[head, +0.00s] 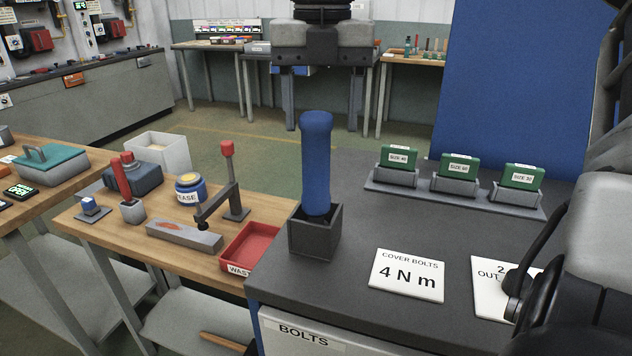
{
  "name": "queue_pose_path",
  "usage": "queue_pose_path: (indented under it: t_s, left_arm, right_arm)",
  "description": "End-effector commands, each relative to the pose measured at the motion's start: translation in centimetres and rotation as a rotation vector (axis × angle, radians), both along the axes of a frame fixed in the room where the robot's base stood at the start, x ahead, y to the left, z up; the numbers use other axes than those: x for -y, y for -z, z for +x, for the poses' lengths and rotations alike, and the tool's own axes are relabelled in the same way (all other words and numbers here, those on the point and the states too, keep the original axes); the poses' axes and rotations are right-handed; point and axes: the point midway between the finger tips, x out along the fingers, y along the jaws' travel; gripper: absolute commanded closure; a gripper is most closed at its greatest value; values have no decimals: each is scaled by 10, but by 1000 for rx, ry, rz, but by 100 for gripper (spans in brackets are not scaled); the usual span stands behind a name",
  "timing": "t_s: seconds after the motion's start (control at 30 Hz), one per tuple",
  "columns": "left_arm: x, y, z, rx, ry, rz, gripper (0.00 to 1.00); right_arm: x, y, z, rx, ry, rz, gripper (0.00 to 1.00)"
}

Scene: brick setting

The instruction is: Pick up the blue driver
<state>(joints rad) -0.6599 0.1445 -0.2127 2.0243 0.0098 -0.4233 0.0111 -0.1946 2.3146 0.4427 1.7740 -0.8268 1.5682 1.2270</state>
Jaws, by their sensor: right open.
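The blue driver (316,165) stands upright in a dark square holder (314,232) near the left edge of the dark grey worktop. Its thick blue handle points up; its lower end is hidden inside the holder. My right gripper (321,122) hangs from the top of the head view with its two fingers pointing down, apart and empty. In the picture the fingertips lie either side of the handle's top, without visible contact. How far they are above or behind it is unclear. My left gripper is out of view.
Green size boxes (460,165) stand in a grey rack behind right. A "4 N m" card (406,275) and another card (490,287) lie on the worktop. Left, a wooden bench (205,263) holds a red tray (250,250) and a lever press (232,185).

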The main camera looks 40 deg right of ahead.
Motion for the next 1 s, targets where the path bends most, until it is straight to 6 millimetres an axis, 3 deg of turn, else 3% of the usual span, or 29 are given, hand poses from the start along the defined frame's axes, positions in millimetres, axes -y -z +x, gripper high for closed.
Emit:
queue_pose_path:
  t_s: [0.3,0.6,0.8,1.0]
  left_arm:
    - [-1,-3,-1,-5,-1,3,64]
    - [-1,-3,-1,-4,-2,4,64]
    - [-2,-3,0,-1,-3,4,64]
    - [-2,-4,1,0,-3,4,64]
  right_arm:
    - [-9,43,0,-2,0,2,40]
    - [-9,48,0,1,1,1,40]
    - [-9,48,0,1,1,1,96]
    - [-9,47,0,4,1,1,97]
